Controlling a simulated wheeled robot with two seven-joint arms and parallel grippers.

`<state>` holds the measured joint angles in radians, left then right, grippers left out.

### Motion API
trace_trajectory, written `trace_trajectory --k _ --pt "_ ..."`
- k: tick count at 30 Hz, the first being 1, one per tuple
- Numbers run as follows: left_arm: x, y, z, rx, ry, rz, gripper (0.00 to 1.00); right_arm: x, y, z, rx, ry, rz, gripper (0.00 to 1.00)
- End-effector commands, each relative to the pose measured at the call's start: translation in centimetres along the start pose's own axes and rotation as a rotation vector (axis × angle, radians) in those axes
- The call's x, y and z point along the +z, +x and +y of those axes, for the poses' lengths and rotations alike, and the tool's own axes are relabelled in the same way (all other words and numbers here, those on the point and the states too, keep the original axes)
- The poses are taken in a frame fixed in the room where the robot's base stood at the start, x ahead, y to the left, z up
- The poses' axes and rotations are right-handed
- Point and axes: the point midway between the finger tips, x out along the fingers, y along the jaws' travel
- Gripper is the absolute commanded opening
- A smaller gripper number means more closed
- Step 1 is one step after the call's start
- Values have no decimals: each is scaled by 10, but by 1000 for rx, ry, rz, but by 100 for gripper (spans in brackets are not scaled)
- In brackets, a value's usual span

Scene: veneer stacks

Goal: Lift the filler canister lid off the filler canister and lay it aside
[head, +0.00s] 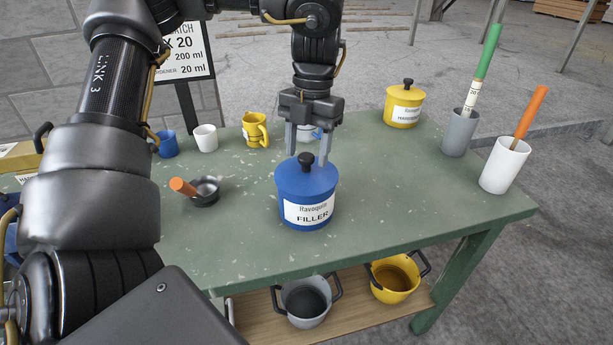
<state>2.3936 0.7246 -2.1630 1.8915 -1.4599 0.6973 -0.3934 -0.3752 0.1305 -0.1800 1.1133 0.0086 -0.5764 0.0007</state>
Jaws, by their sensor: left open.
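The filler canister (308,212) is a blue tub with a white "FILLER" label, upright on the green table. Its blue lid (297,182) sits on top, with a black knob (306,161) in the middle. My left gripper (308,154) points down over the lid. Its two grey fingers are apart, one to each side behind or around the knob; I cannot tell whether they touch it. The gripper holds nothing that I can see. My right gripper is not in view.
A yellow lidded canister (403,110), a grey cup (459,134) and a white cup (503,166) stand at right. A small black pan (204,192), yellow jug (255,130), white mug (205,138) and blue mug (167,145) are at left. The front table (400,205) right of the canister is clear.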

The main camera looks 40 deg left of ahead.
Motion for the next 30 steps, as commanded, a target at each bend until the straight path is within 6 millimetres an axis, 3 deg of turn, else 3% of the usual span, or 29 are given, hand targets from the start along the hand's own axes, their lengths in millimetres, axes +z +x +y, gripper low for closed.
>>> trace_trajectory --k 5,13,24,30 --pt "0 20 0 1 1 1 55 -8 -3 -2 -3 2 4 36" --pt "0 22 0 1 0 -1 55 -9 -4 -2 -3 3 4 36" --pt "0 21 0 0 0 -1 7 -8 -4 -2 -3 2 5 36" --pt "0 21 0 0 1 -1 7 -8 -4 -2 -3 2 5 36"
